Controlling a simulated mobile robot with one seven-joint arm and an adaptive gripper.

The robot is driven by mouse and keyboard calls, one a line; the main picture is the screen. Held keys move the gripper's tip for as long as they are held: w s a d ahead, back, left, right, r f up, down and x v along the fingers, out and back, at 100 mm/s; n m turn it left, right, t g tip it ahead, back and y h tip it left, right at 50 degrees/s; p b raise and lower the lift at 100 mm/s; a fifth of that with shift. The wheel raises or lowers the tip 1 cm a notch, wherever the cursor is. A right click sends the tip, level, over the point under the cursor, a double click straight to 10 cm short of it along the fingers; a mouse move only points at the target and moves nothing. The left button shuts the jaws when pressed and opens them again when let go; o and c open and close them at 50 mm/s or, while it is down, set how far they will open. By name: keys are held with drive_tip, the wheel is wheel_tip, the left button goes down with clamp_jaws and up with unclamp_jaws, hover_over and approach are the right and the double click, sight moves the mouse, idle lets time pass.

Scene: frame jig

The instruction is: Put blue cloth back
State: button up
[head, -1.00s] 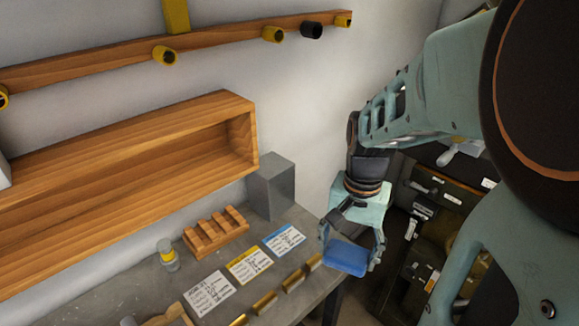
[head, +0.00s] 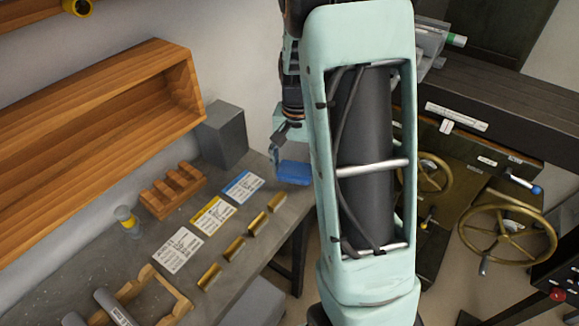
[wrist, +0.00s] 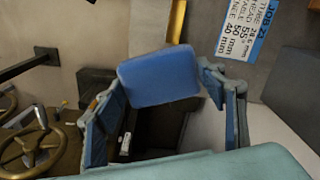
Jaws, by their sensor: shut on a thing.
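The blue cloth (head: 294,174) is a folded pad with rounded corners. My gripper (head: 282,158) is shut on it and holds it by the right edge of the grey bench (head: 226,258). My own arm covers part of the gripper in the head view. In the wrist view the cloth (wrist: 158,77) sits between the two fingers of my gripper (wrist: 160,88), one at each side.
On the bench are a slotted wooden block (head: 172,190), a grey box (head: 223,133), several cards (head: 212,214), several brass pieces (head: 257,223) and a small jar (head: 127,219). A wooden shelf (head: 100,120) hangs behind. A machine with handwheels (head: 508,228) stands right.

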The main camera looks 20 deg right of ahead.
sight(294, 168)
drive_tip(key=w+f, duration=0.1)
drive_tip(key=f, duration=0.1)
drive_tip(key=w+d+f, duration=0.1)
drive_tip(key=w, duration=0.1)
drive_tip(key=shift+f, duration=1.85)
drive_tip(key=shift+f, duration=0.1)
drive_tip(key=o, duration=1)
wheel_tip(294, 168, up, 12)
drive_tip(key=shift+r, duration=0.15)
